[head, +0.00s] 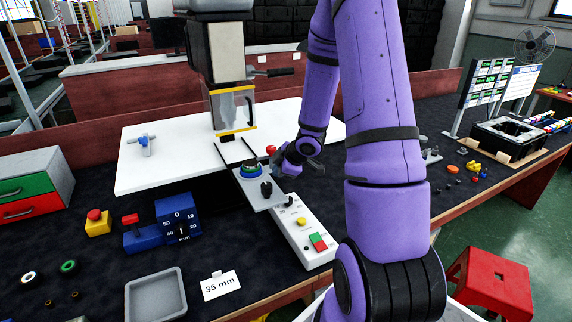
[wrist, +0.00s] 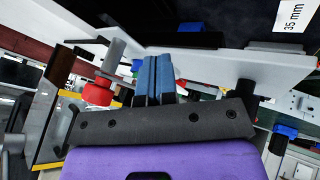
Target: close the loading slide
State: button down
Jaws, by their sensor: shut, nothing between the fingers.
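The loading slide (head: 262,198) is a light grey plate sticking out of the front of the press-like machine (head: 228,60). A round blue and green part (head: 253,170) sits in it, and a black knob (head: 266,189) stands near its front end. My gripper (head: 287,170) is just right of the slide, its fingertips partly hidden in the head view. In the wrist view its blue fingers (wrist: 158,78) are together with nothing between them. A red knob (wrist: 97,93) shows left of the fingers there, and also behind the gripper in the head view (head: 271,149). I cannot tell whether the fingers touch the slide.
A control box (head: 305,235) with buttons stands in front of the slide. A yellow-edged clear guard (head: 232,108) hangs above the slide's inner end. A red stool (head: 490,285) stands at right.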

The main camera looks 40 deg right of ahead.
jog(key=shift+w+d+f, duration=0.1)
jog(key=shift+w+d, duration=0.2)
jog(key=shift+w, duration=0.35)
jog(key=shift+w+d, duration=0.3)
jog(key=shift+w, duration=0.3)
jog(key=shift+w+d+f, duration=0.1)
jog(key=shift+w+d, duration=0.2)
jog(key=shift+w, duration=0.35)
